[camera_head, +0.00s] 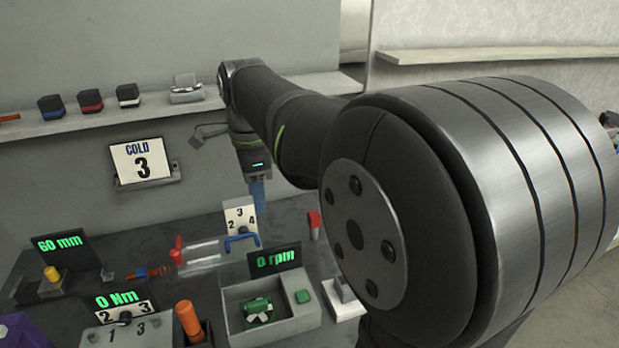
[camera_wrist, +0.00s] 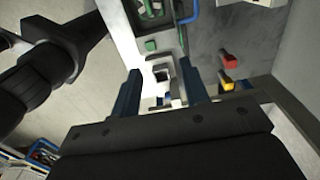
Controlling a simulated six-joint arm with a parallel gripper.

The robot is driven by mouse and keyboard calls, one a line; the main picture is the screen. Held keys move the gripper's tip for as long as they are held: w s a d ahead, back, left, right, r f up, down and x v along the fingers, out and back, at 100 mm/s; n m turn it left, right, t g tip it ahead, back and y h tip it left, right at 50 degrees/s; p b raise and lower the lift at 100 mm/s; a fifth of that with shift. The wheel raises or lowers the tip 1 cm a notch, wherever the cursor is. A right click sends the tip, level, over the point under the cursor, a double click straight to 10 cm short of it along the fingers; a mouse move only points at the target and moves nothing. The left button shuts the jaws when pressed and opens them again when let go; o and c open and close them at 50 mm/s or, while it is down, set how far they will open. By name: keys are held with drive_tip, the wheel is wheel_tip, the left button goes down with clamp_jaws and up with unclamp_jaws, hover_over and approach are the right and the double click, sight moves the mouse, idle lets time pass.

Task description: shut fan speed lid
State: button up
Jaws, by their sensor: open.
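The fan unit is a grey box (camera_head: 268,318) with a green fan motor (camera_head: 258,308), a green button (camera_head: 303,297) and a "0 rpm" display (camera_head: 274,258). Behind it stands a white dial card (camera_head: 240,214) with numbers, with a blue handle (camera_head: 242,242) at its foot. I cannot tell for certain which part is the fan speed lid. My gripper (camera_head: 258,195) hangs behind the dial card, pointing down. In the wrist view its blue fingers (camera_wrist: 161,90) are apart and nothing is visibly clamped. A pale block (camera_wrist: 162,74) shows between them, its distance unclear.
A clear tube with a red end (camera_head: 178,251) lies left of the blue handle. A red-topped post (camera_head: 314,222) stands to the right. The wall shelf (camera_head: 70,118) holds several small blocks. A "COLD 3" card (camera_head: 142,161) is on the wall. My arm hides the right side.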

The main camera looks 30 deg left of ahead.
sight(245, 255)
drive_tip(key=shift+w+a+f+n, duration=0.1)
drive_tip(key=shift+a+f+n, duration=0.1)
drive_tip(key=shift+n, duration=0.1)
drive_tip(key=c, duration=0.4)
drive_tip(key=a+n, duration=0.1)
drive_tip(key=w+a+f+n, duration=0.1)
drive_tip(key=n, duration=0.1)
drive_tip(key=a+n, duration=0.1)
drive_tip(key=n, duration=0.1)
drive_tip(key=shift+w+a+f+t+y, duration=0.25)
drive_tip(key=shift+w+f+t+y, duration=0.05)
drive_tip(key=shift+f, duration=0.1)
clamp_jaws()
drive_tip(key=shift+w+a+f+n+t+y, duration=0.25)
drive_tip(key=shift+w+a+f+n, duration=0.55)
drive_tip(key=shift+a+f+n, duration=1.55)
drive_tip(key=shift+w+a+f+n+t+y, duration=0.25)
drive_tip(key=shift+w+a+n, duration=0.85)
drive_tip(key=shift+n, duration=2.65)
wheel_tip(245, 255, down, 10)
drive_tip(key=a, duration=0.2)
drive_tip(key=shift+s+d+r, duration=0.4)
drive_tip(key=shift+s+d, duration=0.15)
drive_tip(key=shift+d, duration=0.2)
drive_tip(key=shift+s+d+r, duration=0.35)
drive_tip(key=shift+s+d, duration=0.2)
drive_tip(key=shift+d, duration=0.15)
